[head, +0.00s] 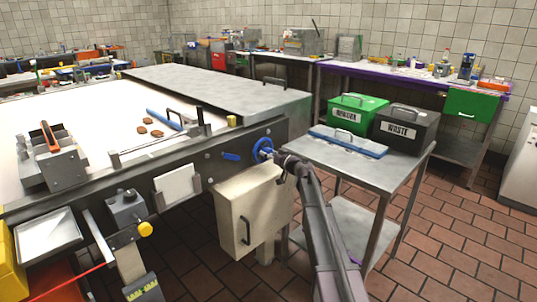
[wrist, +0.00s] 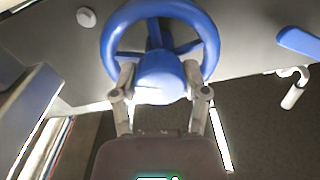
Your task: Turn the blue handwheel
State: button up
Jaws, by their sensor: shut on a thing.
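The blue handwheel (head: 262,149) is on the side of the machine, near its right end, in the head view. In the wrist view the blue handwheel (wrist: 206,31) fills the top middle, with its rim, spokes and a round blue hub in front. My gripper (wrist: 159,82) has one finger on each side of the hub and is shut on it. In the head view my gripper (head: 283,160) reaches the wheel from the right, and its fingertips are too small to make out.
A blue lever (head: 231,156) is left of the wheel. A cream cabinet (head: 232,218) hangs below. A steel cart (head: 385,174) stands close on the right, with a green box (head: 357,116), a dark waste box (head: 404,128) and a blue-lidded tray (head: 348,141). Tiled floor (head: 440,250) is free at the right.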

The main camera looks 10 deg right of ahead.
jog(key=m, duration=0.6)
jog(key=shift+w+m, duration=0.15)
jog(key=shift+m, duration=0.15)
jog(key=m, duration=0.6)
jog(key=shift+r, duration=0.1)
jog(key=m, duration=0.6)
jog(key=shift+m, duration=0.3)
jog(key=m, duration=0.5)
jog(key=shift+m, duration=0.4)
jog(key=o, duration=1.1)
jog(key=shift+o, duration=0.2)
